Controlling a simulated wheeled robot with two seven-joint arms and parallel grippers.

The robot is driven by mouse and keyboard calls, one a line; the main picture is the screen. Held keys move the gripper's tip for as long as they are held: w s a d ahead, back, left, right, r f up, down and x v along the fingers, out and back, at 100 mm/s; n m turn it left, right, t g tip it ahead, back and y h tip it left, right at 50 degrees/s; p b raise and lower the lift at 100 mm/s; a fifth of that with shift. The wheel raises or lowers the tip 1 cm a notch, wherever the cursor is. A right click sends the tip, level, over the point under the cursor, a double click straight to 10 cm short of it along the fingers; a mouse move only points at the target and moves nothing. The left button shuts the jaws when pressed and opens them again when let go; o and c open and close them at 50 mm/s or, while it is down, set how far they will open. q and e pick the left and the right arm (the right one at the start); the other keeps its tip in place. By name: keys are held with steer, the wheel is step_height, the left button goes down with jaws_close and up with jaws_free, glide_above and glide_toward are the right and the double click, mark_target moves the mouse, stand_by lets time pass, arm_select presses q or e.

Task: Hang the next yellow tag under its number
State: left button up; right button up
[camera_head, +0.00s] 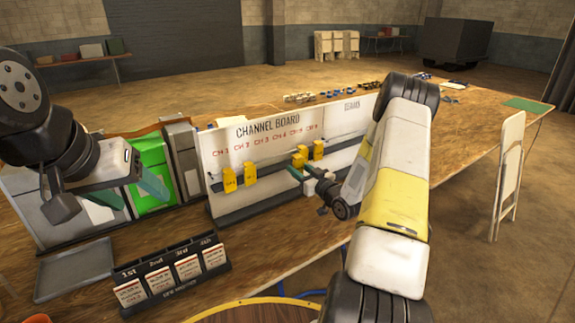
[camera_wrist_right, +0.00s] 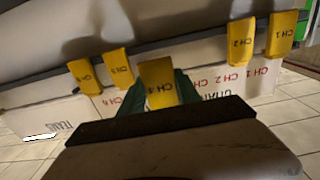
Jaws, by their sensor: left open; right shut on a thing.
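The white channel board (camera_head: 265,142) stands on the table with red CH numbers along its top. Yellow tags CH 1 (camera_wrist_right: 281,33) and CH 2 (camera_wrist_right: 240,42) hang on its dark rail, at the left in the head view. Two more yellow tags (camera_wrist_right: 118,68) (camera_wrist_right: 85,75) hang further along; their numbers are hard to read. My right gripper (camera_wrist_right: 158,92) is shut on a yellow tag (camera_wrist_right: 158,78) that seems to read CH 4, in the gap between these pairs. Whether it touches the rail is unclear. My left gripper (camera_head: 141,194) is open and empty, left of the board.
A dark stand (camera_head: 172,277) with cards marked 1st to 4th is at the front left, beside a grey tray (camera_head: 75,270). Green and grey boxes (camera_head: 152,165) stand behind my left gripper. Small parts lie behind the board. A folding chair (camera_head: 508,170) stands at the right.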

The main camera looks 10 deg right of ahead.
steer(key=f+x, duration=0.1)
steer(key=x, duration=0.6)
steer(key=shift+w, duration=0.15)
stand_by(0.6)
steer(key=shift+f, duration=0.2)
steer(key=o, duration=1.4)
steer(key=shift+c, duration=0.2)
